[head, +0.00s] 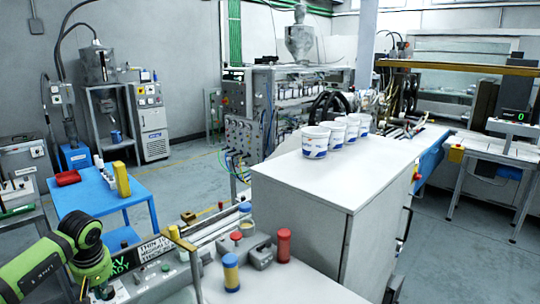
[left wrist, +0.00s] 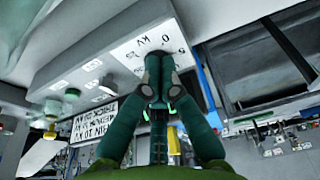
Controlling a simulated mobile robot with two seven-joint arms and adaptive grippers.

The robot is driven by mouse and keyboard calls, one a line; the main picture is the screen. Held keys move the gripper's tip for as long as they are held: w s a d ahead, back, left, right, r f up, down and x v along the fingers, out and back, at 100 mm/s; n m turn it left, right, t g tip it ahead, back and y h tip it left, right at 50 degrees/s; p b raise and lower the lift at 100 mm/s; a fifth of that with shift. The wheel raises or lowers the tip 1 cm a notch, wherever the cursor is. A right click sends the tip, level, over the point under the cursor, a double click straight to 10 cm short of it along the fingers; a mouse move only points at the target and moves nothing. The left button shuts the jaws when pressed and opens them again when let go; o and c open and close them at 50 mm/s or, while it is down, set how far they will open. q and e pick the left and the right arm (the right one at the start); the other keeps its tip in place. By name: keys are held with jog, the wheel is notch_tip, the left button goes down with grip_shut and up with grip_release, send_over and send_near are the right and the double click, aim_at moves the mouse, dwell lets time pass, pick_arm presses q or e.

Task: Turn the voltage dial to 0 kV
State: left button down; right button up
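In the left wrist view a light panel face with a printed 0 KV label (left wrist: 153,42) lies just beyond my left gripper (left wrist: 158,76). Its two dark green fingers come together at the panel, around where the voltage dial sits. The fingertips hide most of the dial, so its pointer cannot be read. In the head view my left gripper (head: 97,282) reaches down at the lower left, beside a green-lettered display (head: 122,262) reading KV READY. A sign (head: 154,248) with THIN and other thickness lines stands beside it. My right gripper is not in view.
Red, blue and yellow capped posts (head: 284,245) stand right of the panel. A white-topped cabinet (head: 330,180) carries several white tubs (head: 316,142). A blue table (head: 85,196) stands behind my left arm.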

pick_arm(q)
jog(key=x, duration=0.1)
jog(key=b+x, duration=0.1)
jog(key=shift+d+f, duration=0.25)
jog(key=shift+f, duration=0.1)
jog(key=shift+s, duration=0.15)
jog(key=shift+a, duration=0.1)
jog(key=shift+r, duration=0.1)
jog(key=shift+w+d, duration=0.85)
jog(key=shift+w, duration=0.25)
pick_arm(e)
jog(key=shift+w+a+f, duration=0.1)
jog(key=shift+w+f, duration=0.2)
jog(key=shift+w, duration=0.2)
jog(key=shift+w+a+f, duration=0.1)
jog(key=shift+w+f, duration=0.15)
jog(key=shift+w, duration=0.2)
pick_arm(q)
jog(key=shift+w, duration=0.15)
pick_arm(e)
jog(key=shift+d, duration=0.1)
pick_arm(q)
jog(key=shift+d+p, duration=0.2)
jog(key=shift+p, duration=0.15)
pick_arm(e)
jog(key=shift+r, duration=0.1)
